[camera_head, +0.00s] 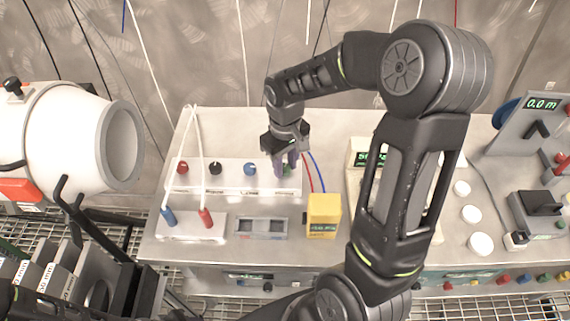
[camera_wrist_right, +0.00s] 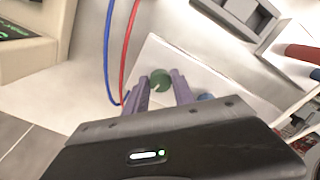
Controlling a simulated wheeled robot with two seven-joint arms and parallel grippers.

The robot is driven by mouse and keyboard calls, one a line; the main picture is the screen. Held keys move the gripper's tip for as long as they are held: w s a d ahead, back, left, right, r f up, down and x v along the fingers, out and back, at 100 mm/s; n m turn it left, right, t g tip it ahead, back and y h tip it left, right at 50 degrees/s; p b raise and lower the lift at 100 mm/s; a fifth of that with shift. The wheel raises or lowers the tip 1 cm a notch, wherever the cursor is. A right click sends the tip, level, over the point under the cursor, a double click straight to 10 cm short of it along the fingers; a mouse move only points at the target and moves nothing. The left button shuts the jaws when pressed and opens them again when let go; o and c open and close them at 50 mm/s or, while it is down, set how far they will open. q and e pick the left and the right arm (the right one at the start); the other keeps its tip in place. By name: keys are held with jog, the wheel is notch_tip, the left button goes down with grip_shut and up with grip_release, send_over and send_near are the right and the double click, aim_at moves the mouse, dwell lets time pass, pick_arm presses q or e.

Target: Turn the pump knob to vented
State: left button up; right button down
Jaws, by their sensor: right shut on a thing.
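A white panel (camera_head: 228,188) on the steel table carries a row of round coloured knobs: a red one (camera_head: 182,167), a black one (camera_head: 215,168), a blue one (camera_head: 250,169) and a green one (camera_head: 287,171) at the right end. My right gripper (camera_head: 287,165) reaches down onto the green knob. In the right wrist view its two purple fingers are on either side of the green knob (camera_wrist_right: 160,79), shut on it. The panel labels are too small to read, so I cannot tell which knob is the pump knob or its setting. My left gripper is not in view.
A yellow box (camera_head: 324,214) stands close to the right of the panel, with red and blue wires behind it. A white block with red and blue plugs (camera_head: 191,229) and a grey display unit (camera_head: 262,228) lie in front. A large white cylinder (camera_head: 80,135) is at the left.

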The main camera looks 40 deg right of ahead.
aim_at(285, 168)
jog(key=shift+n, duration=1.5)
jog(key=c, duration=1.1)
grip_release()
jog(key=shift+o, duration=0.2)
jog(key=shift+r+b, duration=0.35)
jog(key=shift+r, duration=3.55)
